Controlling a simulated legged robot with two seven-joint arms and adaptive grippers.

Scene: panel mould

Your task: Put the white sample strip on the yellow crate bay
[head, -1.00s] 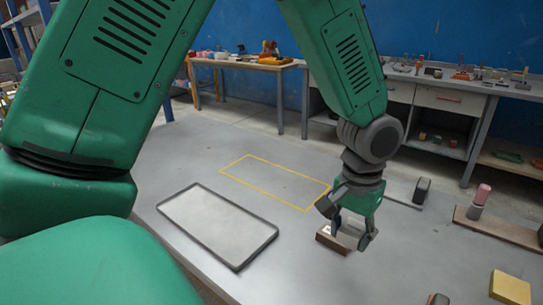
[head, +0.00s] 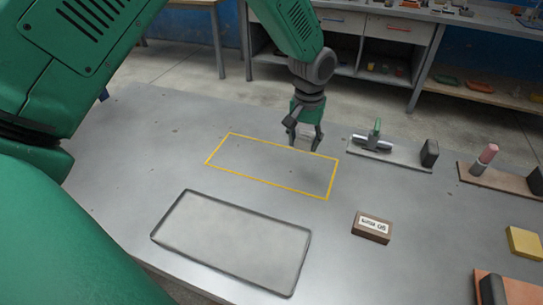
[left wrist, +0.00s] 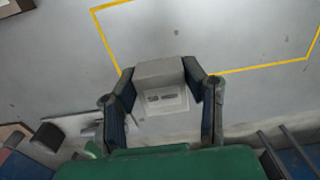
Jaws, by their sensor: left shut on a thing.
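My left gripper (head: 303,138) is shut on a small whitish block, which I take as the white sample strip (head: 303,143). In the left wrist view the strip (left wrist: 161,88) sits between both fingers, with a pale label and dark print on it. The yellow crate bay (head: 248,179) is a yellow outlined rectangle on the grey table, empty inside. The gripper and strip are over its far edge, right of its middle. In the left wrist view the strip covers part of the yellow line (left wrist: 262,69). Its exact height above the table is unclear. My right gripper is not in view.
A dark-rimmed grey tray (head: 300,250) lies in front of the bay. A brown labelled block (head: 372,228) is at its right. A yellow block (head: 524,242) lies far right.

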